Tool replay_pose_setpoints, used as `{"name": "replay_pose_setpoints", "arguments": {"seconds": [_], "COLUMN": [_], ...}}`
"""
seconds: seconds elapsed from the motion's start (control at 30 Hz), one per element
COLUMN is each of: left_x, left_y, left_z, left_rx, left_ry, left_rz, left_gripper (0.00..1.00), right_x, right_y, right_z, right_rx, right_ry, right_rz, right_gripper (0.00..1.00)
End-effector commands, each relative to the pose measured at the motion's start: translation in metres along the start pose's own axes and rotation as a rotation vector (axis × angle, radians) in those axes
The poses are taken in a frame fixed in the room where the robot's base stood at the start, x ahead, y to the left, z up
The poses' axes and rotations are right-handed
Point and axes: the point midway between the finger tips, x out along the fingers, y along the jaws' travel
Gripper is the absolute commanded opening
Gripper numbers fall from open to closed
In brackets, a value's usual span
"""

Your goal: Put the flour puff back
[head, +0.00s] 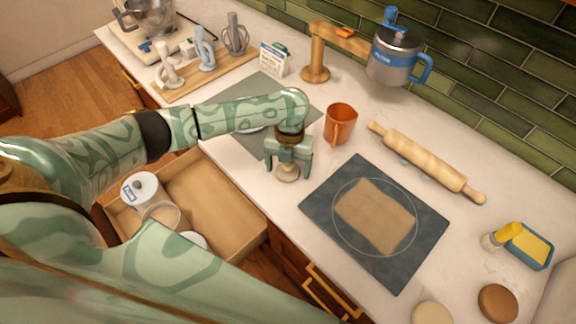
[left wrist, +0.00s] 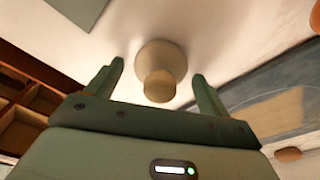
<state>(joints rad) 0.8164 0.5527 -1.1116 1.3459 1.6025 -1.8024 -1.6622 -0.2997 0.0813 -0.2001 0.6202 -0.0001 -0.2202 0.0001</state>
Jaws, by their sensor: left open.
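A small pale beige piece with a round base and a knob on top, which looks like the flour puff (head: 286,175), stands on the white counter left of the dark mat. It also shows in the left wrist view (left wrist: 161,60). My left gripper (head: 288,167) is directly over it, pointing down. In the left wrist view its two fingers (left wrist: 158,72) are apart, with the knob between them and gaps on both sides. My right gripper is not in view.
An orange jug (head: 340,124), a rolling pin (head: 428,161) and a dark mat (head: 318,205) with flat dough (head: 375,216) lie to the right. An open drawer (head: 220,203) holds a labelled jar (head: 158,211). A wooden rack (head: 212,75) with attachments stands behind.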

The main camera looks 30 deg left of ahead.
Motion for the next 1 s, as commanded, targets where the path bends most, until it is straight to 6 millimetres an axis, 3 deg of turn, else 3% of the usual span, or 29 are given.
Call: {"name": "replay_pose_setpoints", "arguments": {"seconds": [0.3,0.5,0.7,1.0], "left_x": [-0.072,-0.108,-0.119,-0.116], "left_y": [0.0,0.0,0.0,-0.002], "left_z": [0.001,0.001,0.0,-0.002], "left_rx": [0.001,-0.001,-0.001,-0.006], "left_ry": [-0.004,-0.002,0.001,-0.001], "left_rz": [-0.002,-0.001,-0.001,-0.003], "left_gripper": [0.8,0.8,0.8,0.8], "right_x": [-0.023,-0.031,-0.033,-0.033], "right_y": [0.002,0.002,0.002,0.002], "right_z": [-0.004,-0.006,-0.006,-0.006], "right_rx": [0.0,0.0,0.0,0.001], "right_ry": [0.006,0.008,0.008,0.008], "right_rz": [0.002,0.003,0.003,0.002], "right_gripper": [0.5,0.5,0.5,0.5]}}
